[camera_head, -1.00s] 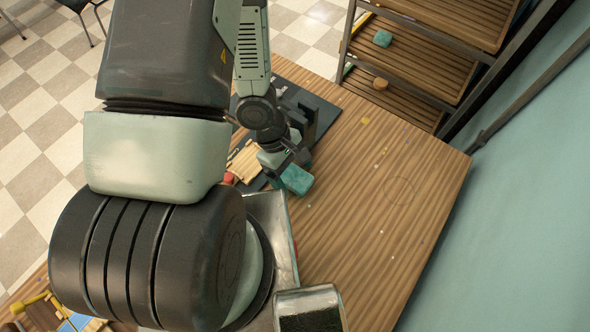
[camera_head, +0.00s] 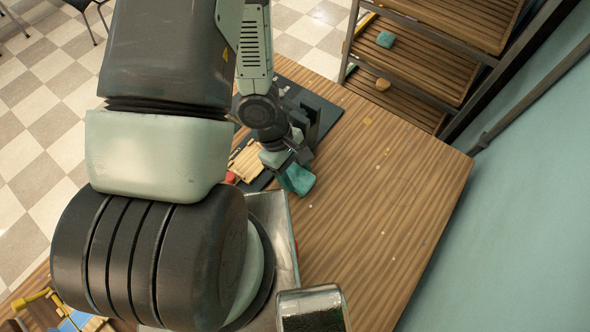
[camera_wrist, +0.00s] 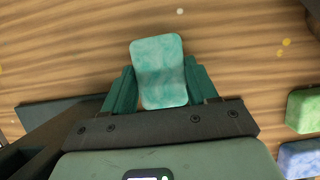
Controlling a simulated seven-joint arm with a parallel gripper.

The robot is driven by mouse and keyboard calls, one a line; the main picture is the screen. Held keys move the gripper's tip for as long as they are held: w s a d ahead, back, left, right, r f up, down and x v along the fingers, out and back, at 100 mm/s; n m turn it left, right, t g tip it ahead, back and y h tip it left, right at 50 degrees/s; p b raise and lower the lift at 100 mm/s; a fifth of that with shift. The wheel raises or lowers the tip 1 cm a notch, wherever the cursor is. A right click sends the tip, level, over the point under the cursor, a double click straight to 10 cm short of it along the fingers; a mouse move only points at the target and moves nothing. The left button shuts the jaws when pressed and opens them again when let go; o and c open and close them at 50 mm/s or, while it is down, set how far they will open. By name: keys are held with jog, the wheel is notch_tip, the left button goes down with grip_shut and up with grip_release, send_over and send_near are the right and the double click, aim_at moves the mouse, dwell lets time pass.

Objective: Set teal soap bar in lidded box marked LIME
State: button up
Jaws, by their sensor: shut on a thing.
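The teal soap bar (camera_head: 298,180) is a mottled, rounded block in my gripper (camera_head: 285,168), over the wooden table just right of my arm. In the wrist view the bar (camera_wrist: 159,70) sits between the two green fingers of my gripper (camera_wrist: 160,88), which are shut on its sides. Its far end sticks out past the fingertips. In the head view the bar is tilted. I cannot make out a lidded box or a LIME label in either view; my arm hides much of the table's left side.
A green bar (camera_wrist: 304,110) and a blue bar (camera_wrist: 300,160) lie at the wrist view's right edge. Wooden pieces (camera_head: 246,160) and a red thing (camera_head: 230,177) are beside my gripper. A slatted shelf (camera_head: 425,55) stands at the back. The table's right side (camera_head: 390,210) is clear.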

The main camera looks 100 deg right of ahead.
aim_at(294, 174)
notch_tip(294, 174, up, 18)
jog(key=shift+f, duration=0.15)
dwell(0.4)
jog(key=w+d+r+n, duration=0.1)
jog(key=w+d+r, duration=0.1)
jog(key=w+d, duration=0.5)
jog(key=w+d+r+n+h, duration=0.1)
jog(key=w+r+n, duration=0.1)
jog(key=w, duration=1)
jog(key=w+d+r+n, duration=0.1)
jog(key=w+r, duration=0.2)
jog(key=w, duration=0.9)
jog(key=w+a+r+n+g+h, duration=0.1)
jog(key=w+a, duration=0.2)
jog(key=w, duration=0.3)
jog(key=w+a+r+n, duration=0.1)
jog(key=w+a+r, duration=0.15)
jog(key=w, duration=0.25)
jog(key=w+a+r+n, duration=0.1)
jog(key=w+a, duration=0.3)
jog(key=a, duration=0.4)
jog(key=w+a+r+n, duration=0.1)
jog(key=w+a, duration=0.3)
jog(key=a, duration=0.4)
jog(key=w+a+r+n+h, duration=0.1)
jog(key=w+a+r, duration=0.2)
jog(key=a, duration=0.6)
jog(key=shift+w+r, duration=0.2)
jog(key=shift+w, duration=0.7)
jog(key=shift+d, duration=0.1)
